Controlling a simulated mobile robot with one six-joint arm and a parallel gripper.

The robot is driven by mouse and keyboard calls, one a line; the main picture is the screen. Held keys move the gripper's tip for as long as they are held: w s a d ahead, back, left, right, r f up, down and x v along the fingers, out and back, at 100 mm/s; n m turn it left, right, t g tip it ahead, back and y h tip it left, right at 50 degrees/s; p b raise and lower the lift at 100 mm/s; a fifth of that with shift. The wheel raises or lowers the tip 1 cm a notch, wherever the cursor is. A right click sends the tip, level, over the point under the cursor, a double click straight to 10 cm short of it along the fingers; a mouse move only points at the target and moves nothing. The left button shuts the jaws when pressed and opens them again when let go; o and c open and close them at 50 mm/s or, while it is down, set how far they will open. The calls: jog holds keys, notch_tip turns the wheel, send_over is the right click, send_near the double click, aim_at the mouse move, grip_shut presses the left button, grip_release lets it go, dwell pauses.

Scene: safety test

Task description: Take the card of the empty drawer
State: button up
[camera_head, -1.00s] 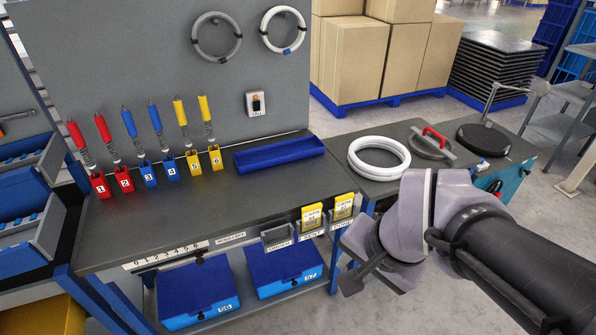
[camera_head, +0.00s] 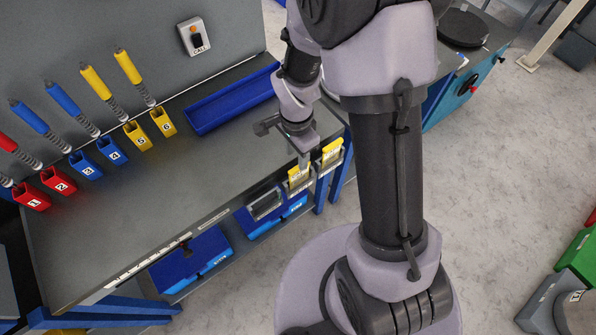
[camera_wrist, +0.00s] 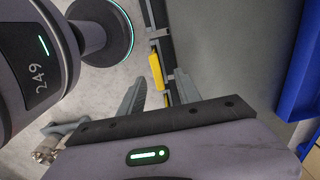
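Two yellow cards stand in grey holders on the table's front edge. The left card (camera_head: 299,177) is just below my gripper (camera_head: 302,160) in the head view; the right card (camera_head: 332,152) is beside it. A third grey holder (camera_head: 265,204), to their left, shows no card. In the wrist view, a yellow card (camera_wrist: 156,72) lies beyond and between the spread fingers of my gripper (camera_wrist: 161,78). The fingers look open, and contact with the card cannot be told. Blue drawer boxes (camera_head: 190,262) sit under the tabletop with closed tops; their insides are hidden.
The grey tabletop (camera_head: 150,205) carries a blue tray (camera_head: 232,100) at the back and numbered red, blue and yellow tool holders on the left. My own arm hides part of the right side.

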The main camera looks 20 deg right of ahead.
aim_at(299, 176)
jog(key=f+b, duration=0.1)
jog(key=f, duration=0.1)
jog(key=f+b, duration=0.1)
jog(key=f, duration=0.1)
jog(key=f+b, duration=0.1)
jog(key=f, duration=0.1)
jog(key=shift+s+d, duration=0.3)
grip_shut()
